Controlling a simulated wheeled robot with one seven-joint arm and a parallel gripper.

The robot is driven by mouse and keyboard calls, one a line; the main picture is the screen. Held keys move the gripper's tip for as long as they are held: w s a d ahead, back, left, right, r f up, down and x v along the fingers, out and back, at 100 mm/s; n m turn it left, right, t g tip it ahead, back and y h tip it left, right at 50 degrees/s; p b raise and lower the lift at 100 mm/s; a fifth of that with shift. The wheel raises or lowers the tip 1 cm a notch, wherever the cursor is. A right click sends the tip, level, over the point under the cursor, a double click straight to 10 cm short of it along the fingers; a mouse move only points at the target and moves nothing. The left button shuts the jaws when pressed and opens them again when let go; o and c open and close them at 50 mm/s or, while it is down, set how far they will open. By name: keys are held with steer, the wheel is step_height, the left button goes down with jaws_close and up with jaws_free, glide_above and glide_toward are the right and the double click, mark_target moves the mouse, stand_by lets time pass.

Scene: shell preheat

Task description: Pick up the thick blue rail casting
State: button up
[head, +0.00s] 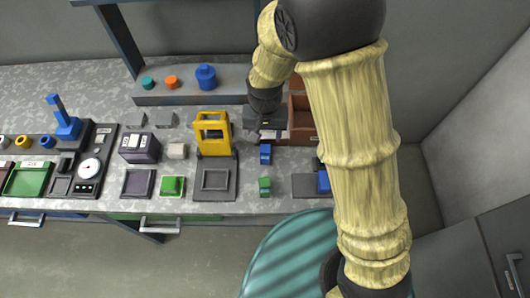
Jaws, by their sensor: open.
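A small blue block-like piece (265,154) stands on the grey speckled worktop, right of the yellow frame; it may be the thick blue rail casting. A second blue piece (323,182) lies on a dark plate farther right, partly hidden by my arm. I cannot tell from this view which one is the thick casting. My dark gripper (265,132) is open and hangs just behind and above the first blue piece. Its fingertips are small and hard to make out, and I see nothing held in it.
A green piece (265,186) stands in front. A shelf (180,98) with teal, orange and blue parts runs along the back. A striped teal round surface (290,262) is nearest.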

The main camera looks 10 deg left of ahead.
mark_target(265, 148)
steer(key=shift+f, duration=2)
steer(key=shift+w+f+p, duration=0.15)
steer(key=shift+f+p, duration=0.4)
steer(key=shift+f, duration=2.05)
jaws_close()
steer(key=shift+r, duration=0.15)
step_height(265, 148, up, 10)
steer(key=shift+f+b, duration=0.1)
steer(key=shift+b, duration=0.3)
